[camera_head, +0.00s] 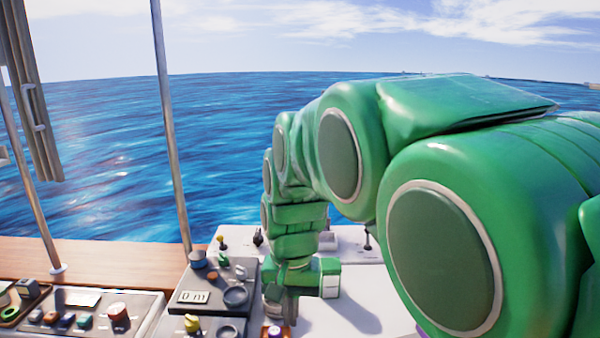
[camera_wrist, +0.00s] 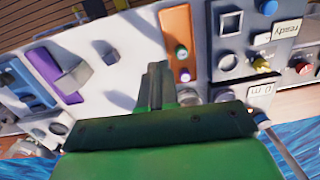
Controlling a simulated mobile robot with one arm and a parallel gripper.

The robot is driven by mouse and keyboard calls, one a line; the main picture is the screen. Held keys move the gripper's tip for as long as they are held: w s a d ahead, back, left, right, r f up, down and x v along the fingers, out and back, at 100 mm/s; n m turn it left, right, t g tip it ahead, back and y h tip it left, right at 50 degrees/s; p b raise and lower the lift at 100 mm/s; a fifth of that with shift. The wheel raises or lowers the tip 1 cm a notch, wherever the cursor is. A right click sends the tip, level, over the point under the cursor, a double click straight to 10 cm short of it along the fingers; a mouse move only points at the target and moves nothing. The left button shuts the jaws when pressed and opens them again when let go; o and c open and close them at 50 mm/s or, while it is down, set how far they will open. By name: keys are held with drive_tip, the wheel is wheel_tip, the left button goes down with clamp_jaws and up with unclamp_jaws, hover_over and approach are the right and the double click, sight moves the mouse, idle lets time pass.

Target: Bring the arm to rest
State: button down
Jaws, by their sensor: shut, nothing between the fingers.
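My green arm reaches from the right side of the head view out over the white panel top (camera_head: 352,300). It bends down at its far end, where my gripper (camera_head: 282,310) points downward just right of the dark control box. In the wrist view, my gripper (camera_wrist: 158,75) shows two dark fingers close together, shut and empty. The fingers stand over or in front of the white panel (camera_wrist: 125,50), beside an orange plate (camera_wrist: 176,35) with a green button. I cannot tell how far the fingertips are from the surface.
A dark box (camera_head: 212,290) with a "0 m" display and knobs stands left of my gripper. A console (camera_head: 85,318) with coloured buttons is at the lower left. A metal pole (camera_head: 170,120) rises behind. In the wrist view, a purple part (camera_wrist: 52,75) lies left. Open sea lies beyond.

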drive_tip(key=s+d+f, duration=0.2)
drive_tip(key=s+d, duration=0.6)
drive_tip(key=s, duration=0.3)
drive_tip(key=s+d+f+g, duration=0.1)
drive_tip(key=s+d+f, duration=0.1)
drive_tip(key=s+d, duration=0.6)
drive_tip(key=s, duration=0.3)
drive_tip(key=shift+d+f, duration=0.15)
drive_tip(key=shift+d, duration=0.2)
